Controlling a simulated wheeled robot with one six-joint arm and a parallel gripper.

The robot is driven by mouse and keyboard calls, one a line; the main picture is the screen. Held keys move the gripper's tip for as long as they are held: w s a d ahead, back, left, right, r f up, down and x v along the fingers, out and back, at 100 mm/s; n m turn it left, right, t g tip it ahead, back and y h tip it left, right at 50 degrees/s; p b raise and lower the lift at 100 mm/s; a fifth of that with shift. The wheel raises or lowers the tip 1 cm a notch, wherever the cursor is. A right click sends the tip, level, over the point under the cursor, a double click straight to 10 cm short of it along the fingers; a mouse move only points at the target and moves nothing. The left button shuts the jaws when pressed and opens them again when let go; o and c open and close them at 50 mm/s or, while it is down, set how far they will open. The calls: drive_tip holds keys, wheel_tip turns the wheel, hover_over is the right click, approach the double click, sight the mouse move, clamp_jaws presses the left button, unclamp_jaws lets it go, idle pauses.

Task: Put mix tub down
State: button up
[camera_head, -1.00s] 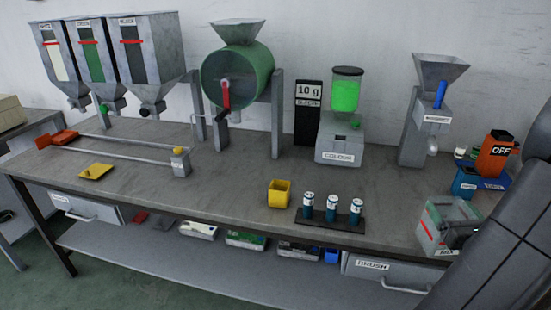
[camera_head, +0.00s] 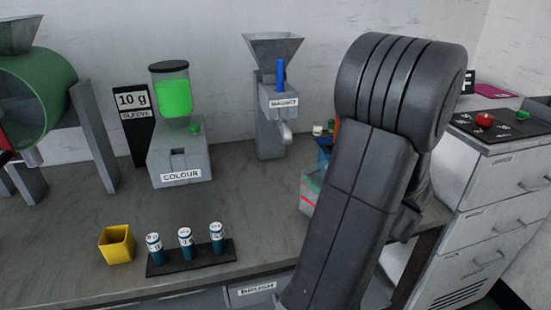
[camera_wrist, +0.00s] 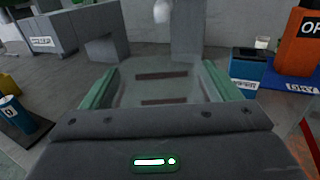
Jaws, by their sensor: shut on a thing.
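The mix tub (camera_head: 309,192) is a clear box with a red line on its side and a greenish rim. In the head view it is at the right part of the bench, mostly hidden behind my arm. In the wrist view the tub (camera_wrist: 165,72) lies straight ahead of my gripper (camera_wrist: 160,100), with green edges left and right and two dark brown bars inside. My gripper is shut on the tub; its fingertips are hard to make out. I cannot tell whether the tub's base touches the bench.
The blue tray (camera_wrist: 290,90) with the orange OFF box (camera_wrist: 299,45) stands close right of the tub. The magnet hopper (camera_head: 280,100) stands behind. The capped bottles' rack (camera_head: 192,258) and yellow cup (camera_head: 117,244) are to the left. Bare bench (camera_head: 250,205) lies between.

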drive_tip(key=f+x, duration=0.1)
drive_tip(key=x, duration=1.3)
drive_tip(key=shift+w+a+f, duration=0.25)
drive_tip(key=shift+w+a, duration=0.05)
drive_tip(key=shift+f+b, duration=0.15)
drive_tip(key=shift+b, duration=0.15)
drive_tip(key=o, duration=1.3)
drive_tip(key=shift+c, duration=0.2)
